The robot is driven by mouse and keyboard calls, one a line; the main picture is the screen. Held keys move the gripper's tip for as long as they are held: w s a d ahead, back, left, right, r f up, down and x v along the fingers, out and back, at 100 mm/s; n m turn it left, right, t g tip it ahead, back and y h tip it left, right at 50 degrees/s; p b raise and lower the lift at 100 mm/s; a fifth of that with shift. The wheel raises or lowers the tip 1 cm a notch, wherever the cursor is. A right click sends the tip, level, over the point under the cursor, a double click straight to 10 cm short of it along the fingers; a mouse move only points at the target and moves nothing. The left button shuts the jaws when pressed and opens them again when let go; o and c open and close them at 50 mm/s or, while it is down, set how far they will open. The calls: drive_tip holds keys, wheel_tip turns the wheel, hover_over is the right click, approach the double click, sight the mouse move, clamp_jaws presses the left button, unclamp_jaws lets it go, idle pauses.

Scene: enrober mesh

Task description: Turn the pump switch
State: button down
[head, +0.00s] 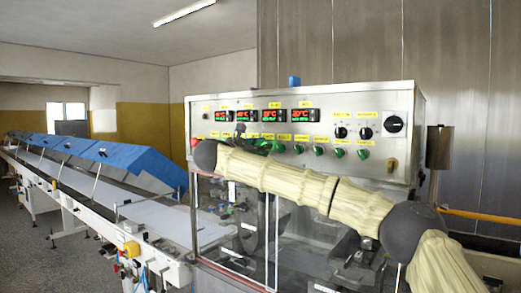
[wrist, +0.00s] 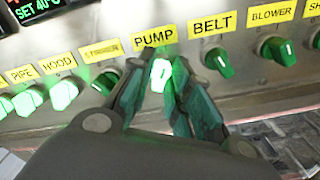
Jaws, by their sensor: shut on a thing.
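The pump switch (wrist: 160,75) is a green knob below the yellow PUMP label (wrist: 154,36) in the wrist view. It glows bright green, and its pale mark stands near upright with a slight tilt. My gripper (wrist: 156,92) has its dark fingers on both sides of the knob and is shut on it. The fingers hide part of the knob's sides. In the head view my arm reaches across the front of the control panel (head: 405,160), and my gripper is mostly hidden behind it.
The belt switch (wrist: 219,62) is close right of my fingers, with the blower switch (wrist: 279,50) beyond. A dark green knob (wrist: 106,82) is close on the left, then the lit hood switch (wrist: 64,95). A conveyor with blue covers (head: 125,160) runs off to the left.

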drive_tip(key=shift+f+b, duration=0.1)
drive_tip(key=shift+b, duration=0.3)
drive_tip(key=shift+n+b, duration=3.25)
drive_tip(key=shift+n, duration=2.55)
drive_tip(key=shift+r, duration=0.2)
drive_tip(key=c, duration=1.5)
unclamp_jaws()
drive_tip(key=shift+d+f, duration=0.1)
